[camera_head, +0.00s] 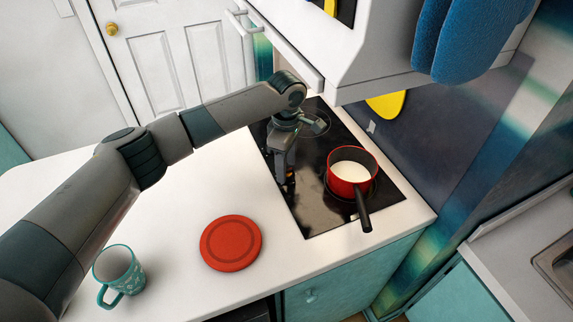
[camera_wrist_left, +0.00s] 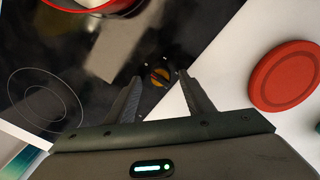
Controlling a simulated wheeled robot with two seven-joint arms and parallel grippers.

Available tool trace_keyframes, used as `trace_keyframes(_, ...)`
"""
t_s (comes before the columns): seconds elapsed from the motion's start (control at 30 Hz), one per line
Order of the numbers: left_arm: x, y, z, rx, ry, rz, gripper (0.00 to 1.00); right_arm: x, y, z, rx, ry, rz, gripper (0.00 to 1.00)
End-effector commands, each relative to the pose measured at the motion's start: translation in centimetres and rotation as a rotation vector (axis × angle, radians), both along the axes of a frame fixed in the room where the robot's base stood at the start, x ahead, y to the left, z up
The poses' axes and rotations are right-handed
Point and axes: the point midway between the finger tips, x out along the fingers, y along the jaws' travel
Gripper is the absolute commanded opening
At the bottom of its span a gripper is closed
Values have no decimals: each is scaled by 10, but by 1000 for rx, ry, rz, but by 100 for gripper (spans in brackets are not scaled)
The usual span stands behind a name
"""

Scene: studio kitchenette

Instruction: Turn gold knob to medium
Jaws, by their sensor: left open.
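The gold knob (camera_wrist_left: 159,77) sits on the black cooktop (camera_wrist_left: 60,50) near its edge, with a dark bar across it and small pale marks around it. In the left wrist view it lies between the two fingertips of my left gripper (camera_wrist_left: 161,75), which is open and points down at the cooktop. I cannot tell how far above the knob the fingers are. In the head view my left gripper (camera_head: 286,186) is over the cooktop's near-left edge and mostly hides the knob. My right gripper is not in view.
A red pot (camera_head: 343,186) with white contents stands on the right burner, handle toward the counter front. A red round disc (camera_head: 231,243) and a teal mug (camera_head: 118,274) are on the white counter. A white cabinet or hood (camera_head: 375,45) overhangs the cooktop's back.

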Motion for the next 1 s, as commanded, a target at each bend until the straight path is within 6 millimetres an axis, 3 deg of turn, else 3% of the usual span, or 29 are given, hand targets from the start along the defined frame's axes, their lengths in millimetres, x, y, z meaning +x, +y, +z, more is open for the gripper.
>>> trace_keyframes(0.2,0,0,-13,0,-1,-1,48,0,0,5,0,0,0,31)
trace_keyframes(0.47,0,0,-14,0,-1,-1,48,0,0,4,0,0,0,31)
trace_keyframes(0.63,0,0,-14,0,-1,-1,10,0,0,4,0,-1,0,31)
trace_keyframes(0.67,0,0,-14,0,-1,-1,7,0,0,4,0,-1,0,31)
trace_keyframes(1.0,0,0,-12,-1,-2,-24,7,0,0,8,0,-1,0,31)
